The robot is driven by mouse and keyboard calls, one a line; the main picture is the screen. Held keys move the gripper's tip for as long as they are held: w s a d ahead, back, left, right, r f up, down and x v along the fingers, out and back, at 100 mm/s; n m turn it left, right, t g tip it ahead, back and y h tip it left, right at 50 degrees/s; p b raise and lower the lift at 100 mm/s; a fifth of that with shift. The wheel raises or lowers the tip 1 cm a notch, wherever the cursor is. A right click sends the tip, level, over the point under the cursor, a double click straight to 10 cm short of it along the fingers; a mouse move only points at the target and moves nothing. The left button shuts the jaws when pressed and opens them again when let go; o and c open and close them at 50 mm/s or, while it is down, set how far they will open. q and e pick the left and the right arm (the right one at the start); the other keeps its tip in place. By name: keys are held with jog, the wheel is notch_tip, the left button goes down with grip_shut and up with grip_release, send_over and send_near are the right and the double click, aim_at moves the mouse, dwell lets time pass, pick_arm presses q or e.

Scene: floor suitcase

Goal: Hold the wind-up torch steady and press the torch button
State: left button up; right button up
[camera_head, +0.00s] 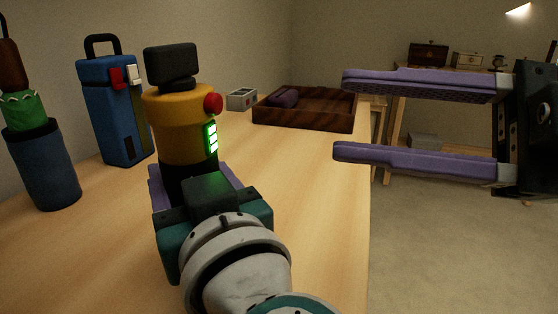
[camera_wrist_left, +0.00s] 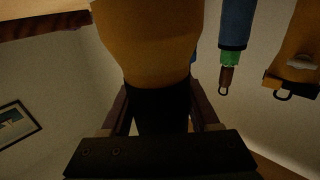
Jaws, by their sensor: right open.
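The wind-up torch (camera_head: 182,125) stands upright on the wooden table, with a yellow body, black lower part and black top. Its red button (camera_head: 213,103) sticks out on the right side above a lit green indicator (camera_head: 211,138). My left gripper (camera_head: 188,178) has its purple fingers on either side of the black lower part, shut on it. The left wrist view shows the torch (camera_wrist_left: 148,45) between those fingers. My right gripper (camera_head: 345,117) is open and empty, to the right of the torch and apart from it, its fingers pointing left.
On the table (camera_head: 320,190) stand a blue box with a handle (camera_head: 105,110) and a blue cylinder with a green and brown item (camera_head: 42,165). A wooden tray (camera_head: 305,121) holding a purple object and a small grey box (camera_head: 240,99) are farther back. A shelf (camera_head: 455,90) stands behind.

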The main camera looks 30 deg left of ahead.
pick_arm(q)
grip_shut()
pick_arm(e)
grip_shut()
dwell(0.4)
dwell(1.0)
dwell(0.5)
